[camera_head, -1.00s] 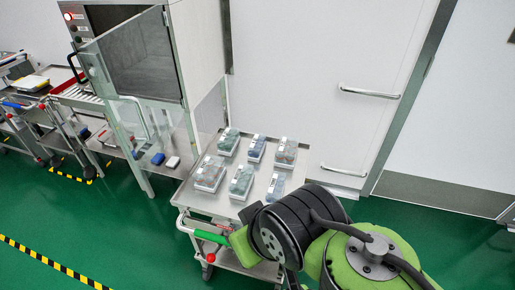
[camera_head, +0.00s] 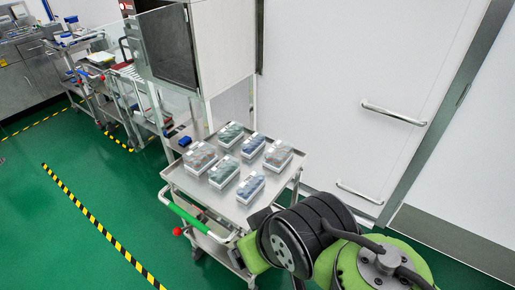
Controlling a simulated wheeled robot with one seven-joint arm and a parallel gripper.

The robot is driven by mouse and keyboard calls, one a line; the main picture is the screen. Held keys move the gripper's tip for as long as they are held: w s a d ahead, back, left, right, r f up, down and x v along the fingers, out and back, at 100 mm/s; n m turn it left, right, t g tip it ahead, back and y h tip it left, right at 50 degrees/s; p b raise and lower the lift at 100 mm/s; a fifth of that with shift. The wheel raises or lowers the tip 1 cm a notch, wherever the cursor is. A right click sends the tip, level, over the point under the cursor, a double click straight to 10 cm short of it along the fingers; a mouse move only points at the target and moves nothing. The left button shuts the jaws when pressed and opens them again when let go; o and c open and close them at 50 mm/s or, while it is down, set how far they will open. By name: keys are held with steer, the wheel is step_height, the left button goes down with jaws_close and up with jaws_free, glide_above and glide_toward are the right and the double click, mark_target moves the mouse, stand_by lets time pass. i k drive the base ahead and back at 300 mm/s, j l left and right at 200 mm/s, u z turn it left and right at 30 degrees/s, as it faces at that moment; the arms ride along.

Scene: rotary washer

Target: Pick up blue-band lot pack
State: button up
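Several clear-lidded lot packs stand in two rows on the steel cart top (camera_head: 196,189). Two have bluish contents: one in the back row (camera_head: 253,145) and one at the front right (camera_head: 250,187). The others look greenish (camera_head: 230,134), (camera_head: 223,172) or grey-reddish (camera_head: 200,158), (camera_head: 278,155). Band colours are too small to tell for certain. My arm, green and black, fills the lower right and overlaps the cart's near right corner. My gripper's fingers do not show, and no pack is seen lifted.
A green cart handle (camera_head: 192,219) faces the open green floor (camera_head: 60,240) at left. The washer cabinet (camera_head: 165,48) with a glass door stands behind left. A white wall with door handles (camera_head: 394,114) is close behind the cart. Striped floor tape (camera_head: 100,228) runs at left.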

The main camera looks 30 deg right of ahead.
mark_target(250, 147)
steer(key=l+u, duration=0.15)
steer(key=l, duration=0.25)
steer(key=k+l+u, duration=0.2)
steer(key=l, duration=0.15)
steer(key=l+u, duration=0.15)
steer(key=l, duration=0.2)
steer(key=k+l+u, duration=0.15)
steer(key=l, duration=0.2)
steer(key=k+l+u, duration=0.2)
steer(key=l, duration=0.15)
steer(key=i+l+u, duration=0.2)
steer(key=l+u, duration=0.25)
steer(key=l, duration=0.7)
steer(key=l+u, duration=0.45)
steer(key=l, duration=0.65)
steer(key=l+u, duration=0.15)
steer(key=l, duration=0.25)
steer(key=i, duration=0.05)
